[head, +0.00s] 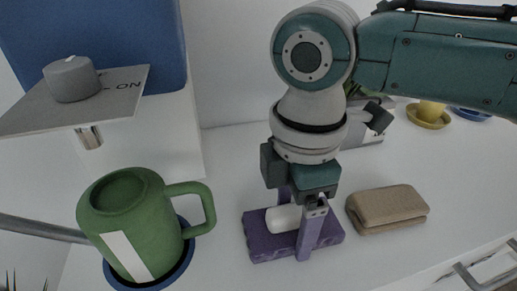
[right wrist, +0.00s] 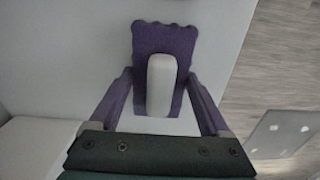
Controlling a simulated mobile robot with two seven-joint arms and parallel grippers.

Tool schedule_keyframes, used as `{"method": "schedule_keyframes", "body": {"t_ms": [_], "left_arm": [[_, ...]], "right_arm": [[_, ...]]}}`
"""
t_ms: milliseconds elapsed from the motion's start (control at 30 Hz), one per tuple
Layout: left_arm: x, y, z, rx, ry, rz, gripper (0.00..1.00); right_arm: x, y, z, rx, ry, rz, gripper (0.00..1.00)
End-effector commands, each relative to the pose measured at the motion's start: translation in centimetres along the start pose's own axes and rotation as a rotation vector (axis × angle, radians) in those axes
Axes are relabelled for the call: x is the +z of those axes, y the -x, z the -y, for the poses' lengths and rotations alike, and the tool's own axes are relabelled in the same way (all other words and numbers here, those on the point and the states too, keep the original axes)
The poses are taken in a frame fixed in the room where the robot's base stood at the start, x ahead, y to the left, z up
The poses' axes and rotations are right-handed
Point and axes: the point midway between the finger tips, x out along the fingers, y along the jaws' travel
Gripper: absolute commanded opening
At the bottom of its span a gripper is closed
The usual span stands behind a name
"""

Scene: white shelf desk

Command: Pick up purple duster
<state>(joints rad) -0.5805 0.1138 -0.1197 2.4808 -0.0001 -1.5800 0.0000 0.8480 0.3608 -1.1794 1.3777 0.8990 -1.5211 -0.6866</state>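The purple duster (head: 262,241) lies on the white desk, with a pale handle (head: 283,218) on its top. My right gripper (head: 296,250) points down over it in the head view. In the right wrist view the duster (right wrist: 150,42) sits between the two purple fingers of the right gripper (right wrist: 163,108), and its pale handle (right wrist: 160,80) runs between them. The fingers are spread, with gaps beside the handle, so the gripper is open around it. My left gripper is not in view.
A green mug (head: 128,215) stands on a blue saucer (head: 185,262) at the left, beneath a grey machine plate (head: 120,95). A folded brown cloth (head: 388,208) lies just right of the duster. A yellow cup and saucer (head: 430,115) stand at the back right.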

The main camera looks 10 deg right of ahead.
Motion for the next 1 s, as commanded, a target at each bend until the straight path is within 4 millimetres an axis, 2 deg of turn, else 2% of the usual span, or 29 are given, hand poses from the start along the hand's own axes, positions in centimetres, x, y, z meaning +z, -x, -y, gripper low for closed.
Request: {"method": "schedule_keyframes", "body": {"t_ms": [67, 433, 767, 867, 1000], "left_arm": [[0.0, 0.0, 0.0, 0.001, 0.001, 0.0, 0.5], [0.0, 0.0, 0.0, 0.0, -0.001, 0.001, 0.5], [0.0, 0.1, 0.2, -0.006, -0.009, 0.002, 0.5], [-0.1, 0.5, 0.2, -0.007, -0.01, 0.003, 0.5], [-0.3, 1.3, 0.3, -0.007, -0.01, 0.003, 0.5]], "right_arm": [[0.0, 0.0, 0.0, 0.0, 0.0, 0.0, 0.67], [0.0, 0.0, 0.0, 0.0, 0.0, 0.0, 0.26], [0.0, 0.5, -0.1, 0.001, -0.001, -0.001, 0.25], [0.0, 1.4, -0.1, 0.002, 0.0, -0.001, 0.25], [0.0, 3.9, -0.1, 0.003, 0.0, -0.001, 0.25]]}}
